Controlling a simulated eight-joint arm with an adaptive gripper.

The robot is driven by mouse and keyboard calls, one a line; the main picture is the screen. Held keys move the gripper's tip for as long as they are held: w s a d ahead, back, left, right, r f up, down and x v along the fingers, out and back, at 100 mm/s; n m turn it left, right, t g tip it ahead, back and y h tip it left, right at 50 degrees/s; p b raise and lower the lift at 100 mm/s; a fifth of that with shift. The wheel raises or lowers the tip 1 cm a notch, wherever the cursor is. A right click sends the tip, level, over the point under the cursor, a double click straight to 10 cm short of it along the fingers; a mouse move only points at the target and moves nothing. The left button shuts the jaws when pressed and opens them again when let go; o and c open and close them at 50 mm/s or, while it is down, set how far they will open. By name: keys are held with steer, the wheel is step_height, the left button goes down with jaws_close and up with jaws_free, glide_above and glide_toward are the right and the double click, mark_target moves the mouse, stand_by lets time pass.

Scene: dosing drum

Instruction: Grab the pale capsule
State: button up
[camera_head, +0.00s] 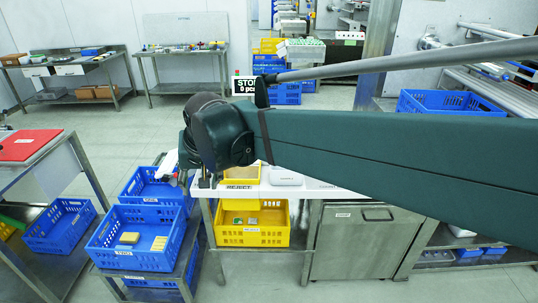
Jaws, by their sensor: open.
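No pale capsule can be made out in the head view. My arm crosses the picture from the right and hides much of the white-topped bench (300,191) behind it. My gripper (207,181) shows small and dark below the arm's rounded joint, over the left end of that bench. It is open, and nothing can be seen between its fingers. A whitish rounded object (285,177) lies on the bench top, partly behind my arm; I cannot tell what it is.
A yellow crate (252,236) sits under the bench, left of a steel cabinet (362,242). Blue crates (128,258) with yellow items stand left of the bench. A table with a red mat (25,144) is at far left. Open floor lies behind.

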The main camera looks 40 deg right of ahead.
steer(key=w+d+f+m+g+p, duration=0.1)
steer(key=w+d+m+g+p, duration=0.15)
steer(key=w+d+m, duration=0.65)
steer(key=w+d+m+g+p, duration=0.1)
steer(key=w+d+m+p, duration=0.15)
steer(key=w+d, duration=1.15)
steer(key=d+f+m+p, duration=0.1)
steer(key=d+f+m, duration=0.2)
steer(key=d, duration=0.7)
steer(key=d+f+m+g+p, duration=0.1)
steer(key=d+f+m+p, duration=0.1)
steer(key=d+f, duration=0.6)
steer(key=d+f+m+g+p, duration=0.1)
steer(key=d+f+m, duration=0.3)
steer(key=d, duration=0.8)
steer(key=shift+w+f+y, duration=0.2)
steer(key=shift+f+y, duration=0.2)
steer(key=shift+f, duration=0.45)
steer(key=shift+s+d+f, duration=0.1)
steer(key=shift+d+f, duration=0.15)
steer(key=shift+f, duration=0.05)
steer(key=shift+f, duration=1.3)
